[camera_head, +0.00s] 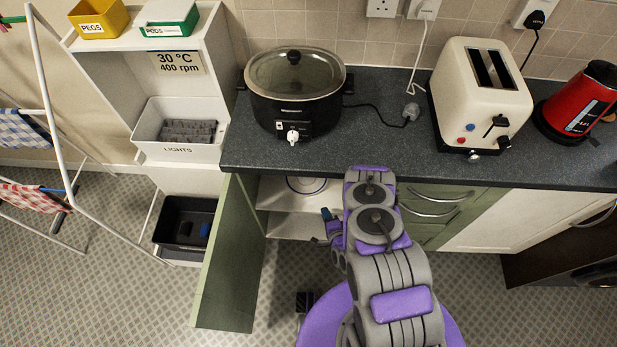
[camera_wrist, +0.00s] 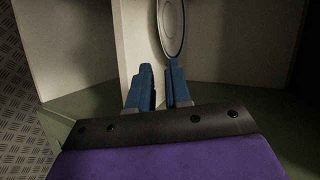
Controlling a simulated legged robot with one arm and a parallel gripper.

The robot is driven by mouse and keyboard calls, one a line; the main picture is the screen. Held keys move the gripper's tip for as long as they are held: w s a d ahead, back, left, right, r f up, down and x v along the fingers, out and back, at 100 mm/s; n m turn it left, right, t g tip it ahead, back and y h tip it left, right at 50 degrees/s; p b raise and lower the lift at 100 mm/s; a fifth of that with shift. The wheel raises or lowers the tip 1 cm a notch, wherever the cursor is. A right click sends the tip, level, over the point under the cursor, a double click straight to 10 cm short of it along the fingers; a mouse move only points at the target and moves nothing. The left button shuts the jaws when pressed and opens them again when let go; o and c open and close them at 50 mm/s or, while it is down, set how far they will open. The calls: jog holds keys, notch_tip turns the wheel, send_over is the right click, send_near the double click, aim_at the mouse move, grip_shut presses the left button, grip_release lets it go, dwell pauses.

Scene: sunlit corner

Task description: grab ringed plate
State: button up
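The ringed plate (camera_head: 306,184) is white with a dark blue ring. It lies on a white shelf (camera_head: 290,200) in the open lower cabinet, partly hidden by the worktop edge above. In the wrist view the plate (camera_wrist: 171,24) is a narrow pale oval with a dark ring, cut off by the top edge. My gripper (camera_head: 328,218) is at the cabinet opening, below and to the right of the plate. In the wrist view my gripper's blue fingers (camera_wrist: 159,72) are apart with a gap between them. The gripper is empty and the plate is beyond the tips.
The green cabinet door (camera_head: 234,258) stands open to the left of my arm. The dark worktop (camera_head: 385,150) overhangs the opening and carries a slow cooker (camera_head: 293,95) and toaster (camera_head: 478,95). A white shelf unit (camera_head: 205,55) is at left. Patterned floor is clear in front.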

send_near(313, 195)
jog(key=w+a, duration=0.2)
jog(key=w+d, duration=0.1)
jog(key=w+d+f+b, duration=0.1)
jog(key=shift+d+f, duration=0.2)
jog(key=shift+d, duration=0.2)
jog(key=w+a, duration=0.1)
jog(key=w+a+f+b, duration=0.2)
jog(key=w+a, duration=0.1)
jog(key=shift+a+f, duration=0.1)
jog(key=shift+f, duration=0.05)
jog(key=shift+w+d, duration=0.1)
jog(key=shift+d, duration=0.9)
jog(key=shift+c, duration=0.3)
jog(key=shift+d, duration=0.15)
jog(key=shift+c, duration=0.6)
grip_shut()
jog(key=shift+a, duration=0.95)
jog(key=shift+d, duration=0.6)
